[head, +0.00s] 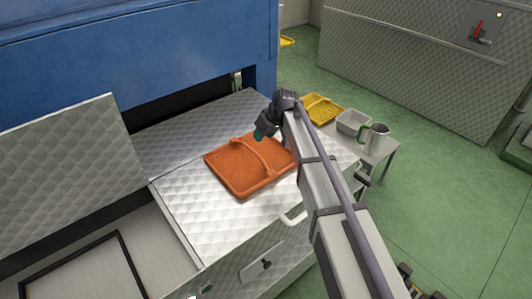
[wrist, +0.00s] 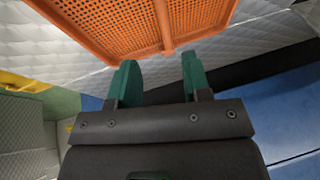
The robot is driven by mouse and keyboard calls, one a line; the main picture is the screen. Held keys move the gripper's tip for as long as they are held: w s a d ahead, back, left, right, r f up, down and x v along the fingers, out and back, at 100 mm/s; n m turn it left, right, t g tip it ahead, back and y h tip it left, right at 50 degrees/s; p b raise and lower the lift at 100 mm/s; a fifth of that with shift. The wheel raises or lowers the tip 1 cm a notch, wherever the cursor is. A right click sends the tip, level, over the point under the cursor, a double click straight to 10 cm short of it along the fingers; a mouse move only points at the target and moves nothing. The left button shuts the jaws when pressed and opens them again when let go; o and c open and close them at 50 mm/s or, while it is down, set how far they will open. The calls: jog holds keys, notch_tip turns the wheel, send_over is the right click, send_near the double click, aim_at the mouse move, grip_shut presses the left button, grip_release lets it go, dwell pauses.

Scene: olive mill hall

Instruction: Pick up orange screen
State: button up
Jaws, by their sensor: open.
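The orange screen (head: 232,166) is a flat perforated tray with a raised rim and an arched handle across its middle. It lies on a quilted metal top in the head view. In the wrist view the orange screen (wrist: 110,28) fills the top of the picture, with its handle running down to the rim between the finger directions. My gripper (wrist: 160,80) has two green fingers, apart and empty, near the screen's edge. In the head view my gripper (head: 262,132) is above and just behind the screen's far right side, partly hidden by my arm.
A small side table on the right holds a yellow screen (head: 321,109), a grey tub (head: 353,122) and a metal jug (head: 377,139). A blue machine (head: 140,50) stands behind the metal top (head: 190,210). A raised quilted panel (head: 65,170) is at left.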

aim_at(252, 151)
jog(key=b+x, duration=0.3)
jog(key=x, duration=0.1)
jog(key=b+x, duration=0.2)
jog(key=shift+s+a+b, duration=0.25)
jog(key=shift+b, duration=0.05)
jog(key=shift+r, duration=0.1)
jog(key=b+x, duration=0.4)
jog(key=x, duration=0.1)
jog(key=shift+w+d, duration=0.15)
grip_shut()
